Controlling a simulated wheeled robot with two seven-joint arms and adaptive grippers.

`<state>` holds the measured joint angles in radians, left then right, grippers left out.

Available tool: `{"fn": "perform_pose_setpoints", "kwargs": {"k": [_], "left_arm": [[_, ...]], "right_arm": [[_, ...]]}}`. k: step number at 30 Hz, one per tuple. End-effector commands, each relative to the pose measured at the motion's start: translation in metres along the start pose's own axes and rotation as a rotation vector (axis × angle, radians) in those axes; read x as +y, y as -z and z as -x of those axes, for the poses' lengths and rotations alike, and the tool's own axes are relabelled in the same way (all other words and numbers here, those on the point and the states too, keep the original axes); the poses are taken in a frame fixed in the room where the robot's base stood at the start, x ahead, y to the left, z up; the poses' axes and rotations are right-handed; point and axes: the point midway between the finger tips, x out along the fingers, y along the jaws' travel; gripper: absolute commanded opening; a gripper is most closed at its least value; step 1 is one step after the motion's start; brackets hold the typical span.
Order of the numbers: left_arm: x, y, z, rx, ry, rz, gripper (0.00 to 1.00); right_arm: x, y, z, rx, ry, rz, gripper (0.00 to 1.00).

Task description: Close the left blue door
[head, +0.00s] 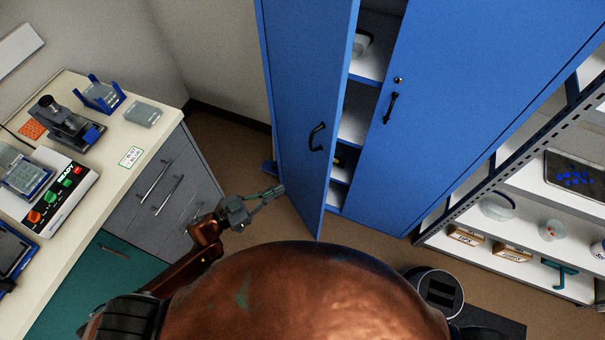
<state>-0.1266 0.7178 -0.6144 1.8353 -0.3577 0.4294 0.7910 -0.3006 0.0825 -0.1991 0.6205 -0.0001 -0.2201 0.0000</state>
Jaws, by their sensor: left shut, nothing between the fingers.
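The left blue door (303,95) of the tall blue cabinet stands open, swung out toward me, with a black handle (317,137) on it. Through the gap I see white shelves (356,113) inside. The right blue door (450,100) is closed, with its own black handle (390,108) and a lock. My left gripper (281,189) is shut and empty, low beside the left face of the open door, below handle height in the picture. I cannot tell whether its tips touch the door. My right gripper is not in view.
A bench (165,118) with grey drawers and instruments stands at the left. A metal shelf rack (520,185) with containers stands at the right. A round bin (437,290) is on the floor at lower right. Some brown floor (225,150) is clear between bench and door.

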Motion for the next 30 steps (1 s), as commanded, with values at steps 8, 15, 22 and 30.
{"fn": "perform_pose_setpoints", "kwargs": {"k": [8, 15, 22, 30], "left_arm": [[0.001, 0.003, -0.041, 0.007, -0.003, -0.002, 0.00], [0.000, 0.003, -0.091, 0.006, -0.002, -0.002, 0.00], [0.000, 0.002, -0.126, 0.004, -0.001, -0.003, 0.00], [0.000, 0.002, -0.138, 0.002, 0.000, -0.002, 0.00]], "right_arm": [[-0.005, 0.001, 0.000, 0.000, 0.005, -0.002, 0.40], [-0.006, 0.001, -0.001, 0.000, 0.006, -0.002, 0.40], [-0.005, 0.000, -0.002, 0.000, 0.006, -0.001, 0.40], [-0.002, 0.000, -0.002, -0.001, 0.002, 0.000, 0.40]]}}
